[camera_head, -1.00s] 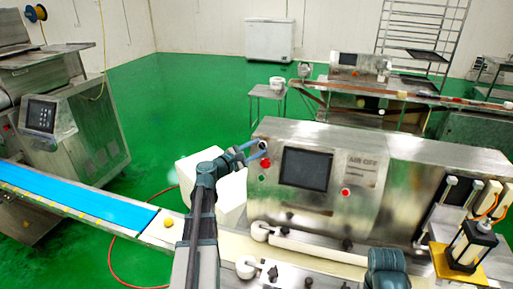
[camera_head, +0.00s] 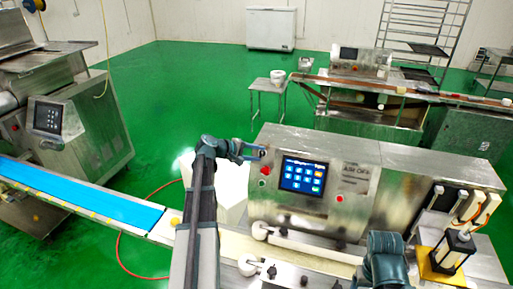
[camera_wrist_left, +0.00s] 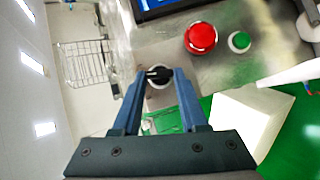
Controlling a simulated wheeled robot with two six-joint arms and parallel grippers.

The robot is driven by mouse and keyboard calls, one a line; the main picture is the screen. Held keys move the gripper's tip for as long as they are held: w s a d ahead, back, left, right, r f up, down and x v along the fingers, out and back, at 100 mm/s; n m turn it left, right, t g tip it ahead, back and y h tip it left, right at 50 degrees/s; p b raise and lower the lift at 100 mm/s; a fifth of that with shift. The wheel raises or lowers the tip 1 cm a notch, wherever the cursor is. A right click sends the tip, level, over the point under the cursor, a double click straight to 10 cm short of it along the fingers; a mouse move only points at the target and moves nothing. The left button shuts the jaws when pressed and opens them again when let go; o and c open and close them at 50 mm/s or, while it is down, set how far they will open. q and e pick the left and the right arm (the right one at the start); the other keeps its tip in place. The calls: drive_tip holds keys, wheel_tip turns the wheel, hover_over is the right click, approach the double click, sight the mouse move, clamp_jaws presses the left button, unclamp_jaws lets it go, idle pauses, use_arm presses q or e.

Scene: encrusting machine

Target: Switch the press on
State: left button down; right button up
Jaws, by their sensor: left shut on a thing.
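The press is a steel cabinet (camera_head: 395,165) in the head view. Its front panel has a lit blue touchscreen (camera_head: 303,176) with a keypad, a red button (camera_head: 265,171) at the panel's left and another red button (camera_head: 340,199) at its right. My left gripper (camera_head: 258,153) is at the panel's upper left corner. In the left wrist view my left gripper (camera_wrist_left: 158,80) is shut on a black rotary switch knob (camera_wrist_left: 158,74) with a silvery base. The red button (camera_wrist_left: 201,38) and a green button (camera_wrist_left: 239,41) are beside it.
A conveyor with a blue belt (camera_head: 80,190) stands at the left. A pneumatic cylinder on a yellow block (camera_head: 428,268) stands at the right front. A white box (camera_head: 232,190) is on the green floor behind my left arm. Another machine (camera_head: 360,90) is farther back.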

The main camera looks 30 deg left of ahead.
use_arm(q)
drive_tip(key=m+g+p, duration=0.1)
drive_tip(key=p, duration=0.1)
drive_tip(key=m+g+y+p, duration=0.1)
drive_tip(key=m, duration=0.1)
drive_tip(key=shift+w+d+r+p, duration=0.1)
drive_tip(key=shift+r+p, duration=0.25)
drive_tip(key=shift+r, duration=0.05)
drive_tip(key=shift+m+g+y+p, duration=0.55)
drive_tip(key=shift+m+p, duration=0.35)
drive_tip(key=shift+m, duration=0.2)
drive_tip(key=shift+f, duration=0.1)
drive_tip(key=shift+d, duration=0.1)
drive_tip(key=c, duration=0.7)
unclamp_jaws()
